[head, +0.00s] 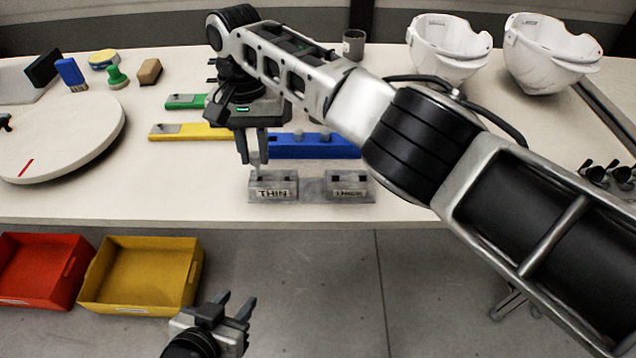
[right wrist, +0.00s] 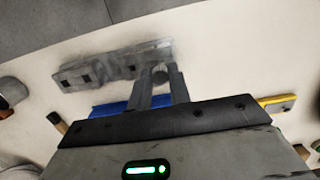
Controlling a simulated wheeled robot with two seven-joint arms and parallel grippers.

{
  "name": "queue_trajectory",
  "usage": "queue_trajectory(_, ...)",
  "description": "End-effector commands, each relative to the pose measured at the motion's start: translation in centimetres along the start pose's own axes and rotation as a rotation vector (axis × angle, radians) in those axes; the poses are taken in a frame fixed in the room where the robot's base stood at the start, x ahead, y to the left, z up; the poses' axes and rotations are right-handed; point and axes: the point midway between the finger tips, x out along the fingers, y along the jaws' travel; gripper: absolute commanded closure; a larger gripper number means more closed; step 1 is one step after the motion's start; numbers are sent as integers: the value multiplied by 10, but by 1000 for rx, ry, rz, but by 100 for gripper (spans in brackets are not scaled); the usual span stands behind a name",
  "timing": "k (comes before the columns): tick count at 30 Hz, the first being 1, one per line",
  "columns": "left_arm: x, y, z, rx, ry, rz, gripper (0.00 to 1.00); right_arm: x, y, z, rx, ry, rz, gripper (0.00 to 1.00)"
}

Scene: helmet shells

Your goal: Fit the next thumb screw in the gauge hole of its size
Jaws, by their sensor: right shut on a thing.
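My right gripper (head: 254,160) is shut on a small grey thumb screw (right wrist: 160,75), which shows between the fingertips in the right wrist view. It is just above the gauge block labelled THIN (head: 273,192); I cannot tell whether the screw touches a hole. The block labelled THICK (head: 348,190) stands to its right, with dark square openings on top. Both blocks also show in the right wrist view, where the THIN one is partly hidden by the fingers. My left gripper (head: 234,307) is open and empty, low in front of the table.
A turntable (head: 75,135) is at left. Red (head: 38,272) and yellow (head: 140,275) bins are below the table edge. White helmet shells (head: 550,55) stand at back right.

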Motion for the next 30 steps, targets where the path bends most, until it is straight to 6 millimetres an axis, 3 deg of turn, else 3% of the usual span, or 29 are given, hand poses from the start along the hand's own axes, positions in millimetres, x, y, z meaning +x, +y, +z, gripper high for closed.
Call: queue_trajectory(30, 9, 1, 9, -2, -1, 3, 64, 8, 0, -1, 0, 0, 0, 100)
